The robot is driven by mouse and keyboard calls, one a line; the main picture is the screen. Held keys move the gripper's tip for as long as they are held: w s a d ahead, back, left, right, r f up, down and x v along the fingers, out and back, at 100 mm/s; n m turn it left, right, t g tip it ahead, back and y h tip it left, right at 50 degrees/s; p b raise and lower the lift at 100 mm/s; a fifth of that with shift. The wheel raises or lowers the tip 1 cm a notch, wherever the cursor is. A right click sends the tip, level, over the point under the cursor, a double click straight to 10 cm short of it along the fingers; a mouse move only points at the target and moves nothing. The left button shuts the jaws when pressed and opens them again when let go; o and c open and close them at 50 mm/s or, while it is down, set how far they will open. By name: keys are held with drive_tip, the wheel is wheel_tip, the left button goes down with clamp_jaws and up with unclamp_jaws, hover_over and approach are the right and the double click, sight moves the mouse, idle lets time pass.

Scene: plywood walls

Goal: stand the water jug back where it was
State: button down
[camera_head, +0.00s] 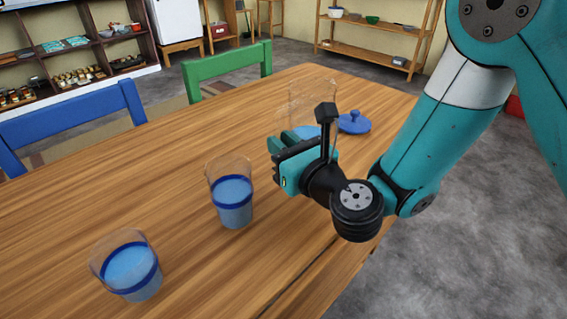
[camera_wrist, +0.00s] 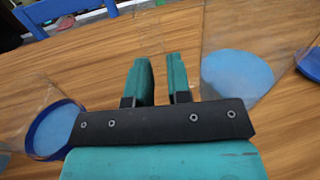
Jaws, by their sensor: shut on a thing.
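The water jug (camera_head: 313,97) is clear, with pale blue water low inside. It looks roughly upright, just behind my gripper (camera_head: 281,141) and partly hidden by it. I cannot tell whether its base touches the table. In the wrist view the jug's water (camera_wrist: 237,75) shows right of my gripper's fingers (camera_wrist: 160,82). The fingers are nearly together, shut on the jug, apparently at its clear handle, which is hard to make out. A blue lid (camera_head: 353,123) with a knob lies on the table right of the jug.
Two blue-banded glasses of water, one mid-table (camera_head: 232,192) and one nearer at left (camera_head: 130,267), stand left of my gripper. The wooden table (camera_head: 130,190) is clear at left. A blue chair (camera_head: 75,120) and a green chair (camera_head: 228,68) stand along its far side.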

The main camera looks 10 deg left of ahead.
drive_tip(key=shift+f+b, duration=0.35)
drive_tip(key=shift+f, duration=0.55)
drive_tip(key=shift+f, duration=0.2)
drive_tip(key=c, duration=1.1)
unclamp_jaws()
drive_tip(key=shift+o, duration=0.2)
